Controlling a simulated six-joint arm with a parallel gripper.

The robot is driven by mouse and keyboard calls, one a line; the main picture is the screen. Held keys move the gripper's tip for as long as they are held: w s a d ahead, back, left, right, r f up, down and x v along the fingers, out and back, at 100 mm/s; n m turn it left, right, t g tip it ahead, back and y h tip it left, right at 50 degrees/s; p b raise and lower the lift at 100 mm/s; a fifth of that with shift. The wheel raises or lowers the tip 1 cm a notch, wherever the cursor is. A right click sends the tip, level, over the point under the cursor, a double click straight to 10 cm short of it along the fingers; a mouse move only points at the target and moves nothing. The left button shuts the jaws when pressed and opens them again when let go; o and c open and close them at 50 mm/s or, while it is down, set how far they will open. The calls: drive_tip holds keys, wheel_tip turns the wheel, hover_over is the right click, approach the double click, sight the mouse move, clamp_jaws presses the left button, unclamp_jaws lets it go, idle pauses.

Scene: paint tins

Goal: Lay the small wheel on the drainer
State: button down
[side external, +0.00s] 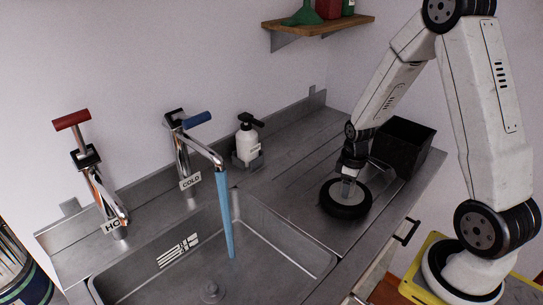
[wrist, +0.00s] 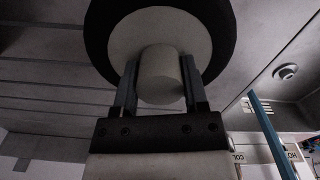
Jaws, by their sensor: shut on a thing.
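The small wheel, with a black tyre and pale disc (side external: 334,208), is low over the steel drainer (side external: 300,205) right of the sink. It lies about flat. I cannot tell whether its underside touches the steel. My gripper (side external: 349,175) comes down on it from above. In the wrist view the fingers of my gripper (wrist: 157,82) stand on both sides of the wheel's pale round hub (wrist: 158,75) and are shut on it. The wheel (wrist: 158,35) fills the top of that view and is cut off there.
The sink (side external: 175,265) is left of the drainer, with a blue stream (side external: 225,215) falling from the cold tap (side external: 184,150). A black bin (side external: 405,150) stands close behind the wheel. A soap bottle (side external: 247,143) is at the back. A shelf (side external: 318,28) hangs above.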

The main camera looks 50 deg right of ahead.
drive_tip(key=shift+f, duration=0.15)
drive_tip(key=shift+c, duration=0.5)
unclamp_jaws()
wheel_tip(320, 180, up, 12)
idle(0.6)
idle(0.5)
